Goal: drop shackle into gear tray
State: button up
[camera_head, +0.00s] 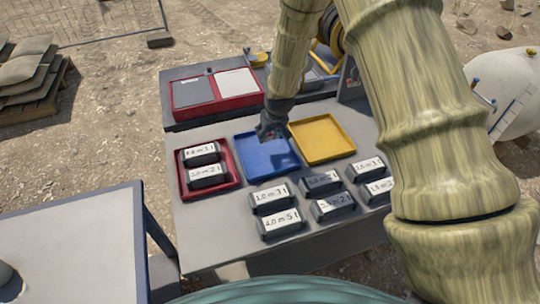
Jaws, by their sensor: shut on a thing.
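My gripper (270,133) is dark and points down over the back part of a blue tray (268,158) on the grey table. It is shut on the shackle, which is too small and dark to make out clearly between the fingers. I cannot tell whether the held thing touches the tray floor. The visible floor of the blue tray is bare. A yellow tray (322,139) beside it on the right is empty. A red tray (234,181) on the left holds two dark labelled blocks (203,153). No label shows which is the gear tray.
Several dark labelled blocks (271,199) stand in front of the blue and yellow trays. A red two-part case (215,92) sits behind. A pale side table (75,240) is at lower left, and a white tank (505,90) at right.

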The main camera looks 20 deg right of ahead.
jog(key=shift+s+f+b, duration=0.1)
jog(key=shift+f+b, duration=0.5)
jog(key=shift+f, duration=0.8)
jog(key=o, duration=1.2)
jog(key=shift+s+r, duration=0.1)
jog(key=shift+r, duration=0.05)
jog(key=v, duration=1.1)
jog(key=shift+s+r, duration=0.15)
jog(key=shift+r, duration=0.2)
